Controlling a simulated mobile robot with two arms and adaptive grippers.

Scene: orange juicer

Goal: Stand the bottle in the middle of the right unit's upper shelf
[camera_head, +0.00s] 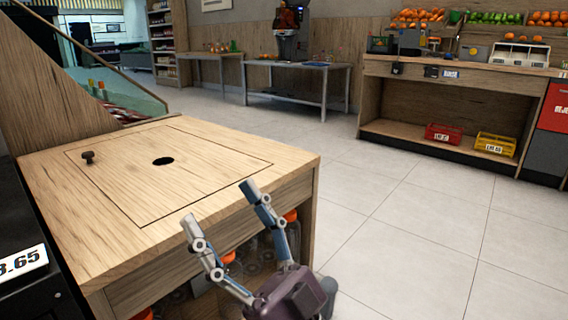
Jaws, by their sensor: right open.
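My right gripper (219,204) is open and empty. It is in front of the near wooden unit (90,200), its fingers pointing up toward the unit's front edge. Several clear bottles with orange caps (291,215) stand inside this unit, below its top, partly hidden by my gripper and the unit's frame. I cannot tell which bottle the task means. The right unit and its upper shelf cannot be clearly identified here. My left gripper is not in view.
The tiled floor (400,220) between is clear.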

